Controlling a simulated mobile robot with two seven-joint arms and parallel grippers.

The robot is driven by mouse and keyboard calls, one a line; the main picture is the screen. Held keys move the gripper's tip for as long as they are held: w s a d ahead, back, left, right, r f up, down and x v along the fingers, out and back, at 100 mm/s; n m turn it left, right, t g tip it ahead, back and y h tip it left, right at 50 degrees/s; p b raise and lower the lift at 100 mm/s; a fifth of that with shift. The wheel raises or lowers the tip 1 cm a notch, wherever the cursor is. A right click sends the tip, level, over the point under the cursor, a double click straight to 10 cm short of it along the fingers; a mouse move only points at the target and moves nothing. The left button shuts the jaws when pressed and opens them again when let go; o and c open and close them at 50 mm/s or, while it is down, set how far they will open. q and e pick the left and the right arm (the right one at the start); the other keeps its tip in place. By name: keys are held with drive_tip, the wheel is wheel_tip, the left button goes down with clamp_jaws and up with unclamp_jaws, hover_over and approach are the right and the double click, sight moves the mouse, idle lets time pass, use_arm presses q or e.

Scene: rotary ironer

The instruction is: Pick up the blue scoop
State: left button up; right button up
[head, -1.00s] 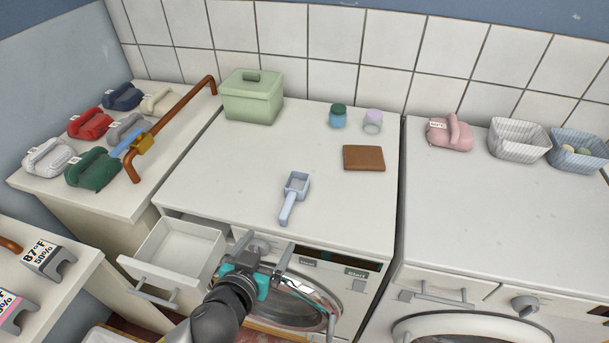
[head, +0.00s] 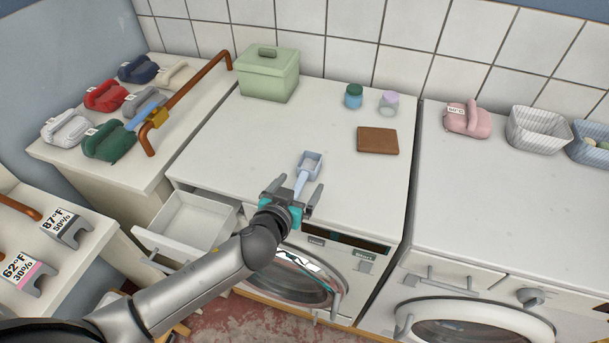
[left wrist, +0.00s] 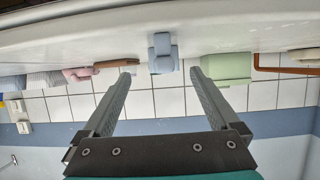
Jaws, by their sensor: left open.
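The blue scoop (head: 310,165) lies on the white top of the middle machine, near its front edge, with its handle toward me. My left gripper (head: 293,188) is open, with its two fingers on either side of the scoop's handle in the head view. In the left wrist view the scoop (left wrist: 163,54) shows beyond and between the spread fingertips of the gripper (left wrist: 161,73). The view is upside down there. I cannot tell whether a finger touches the handle. My right gripper is not in view.
A green lidded box (head: 269,75), a blue jar (head: 354,96), a lilac-lidded jar (head: 388,104) and a brown block (head: 378,140) stand farther back. An open drawer (head: 190,221) juts out at left. The worktop around the scoop is clear.

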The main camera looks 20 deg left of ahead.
sight(302, 178)
use_arm(q)
drive_tip(key=shift+a+x, duration=0.15)
drive_tip(key=shift+x, duration=1.2)
drive_tip(key=shift+a+x, duration=0.15)
drive_tip(key=shift+x, duration=1.25)
drive_tip(key=c, duration=1.4)
drive_tip(key=shift+c, duration=0.2)
drive_tip(key=shift+r, duration=0.1)
